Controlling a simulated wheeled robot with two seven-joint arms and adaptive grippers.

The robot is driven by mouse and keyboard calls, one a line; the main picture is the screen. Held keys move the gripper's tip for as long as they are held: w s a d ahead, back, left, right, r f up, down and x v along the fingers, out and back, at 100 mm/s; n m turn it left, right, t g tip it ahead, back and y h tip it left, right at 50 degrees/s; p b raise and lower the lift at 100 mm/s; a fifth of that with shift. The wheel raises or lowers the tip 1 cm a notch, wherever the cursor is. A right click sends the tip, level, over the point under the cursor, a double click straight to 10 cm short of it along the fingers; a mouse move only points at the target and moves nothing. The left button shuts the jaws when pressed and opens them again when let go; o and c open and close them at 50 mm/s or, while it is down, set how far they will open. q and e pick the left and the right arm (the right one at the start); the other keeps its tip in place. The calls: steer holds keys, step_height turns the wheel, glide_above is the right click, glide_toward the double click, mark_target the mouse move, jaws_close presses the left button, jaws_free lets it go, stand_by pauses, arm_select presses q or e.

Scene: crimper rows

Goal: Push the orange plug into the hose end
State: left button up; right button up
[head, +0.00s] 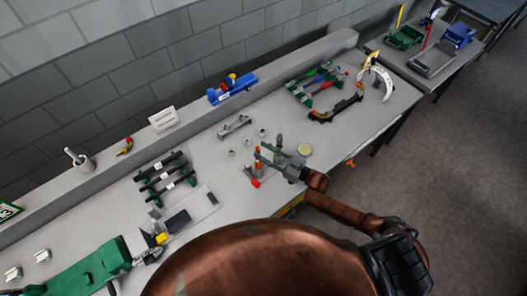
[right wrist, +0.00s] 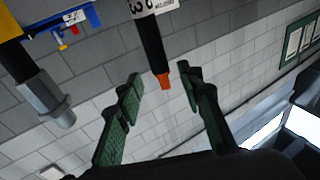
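The orange plug (right wrist: 164,82) shows in the right wrist view at the end of a black hose (right wrist: 150,42) with a white printed label. How deep it sits in the hose end cannot be told. My right gripper (right wrist: 163,92) is open, its two green fingers apart on either side of the plug, with nothing clearly held. In the head view the right gripper (head: 268,156) is over the middle of the bench, beside a small upright orange piece (head: 258,153). My left gripper is not in view.
A hose with a grey hex fitting (right wrist: 50,102) stands close by in the right wrist view. On the bench are several small grey rings, black hoses on a rack (head: 161,178), a green machine (head: 90,270) and a cream disc (head: 305,150). A blue holder (head: 232,91) is on the back ledge.

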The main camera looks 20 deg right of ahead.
steer(key=v, duration=1.2)
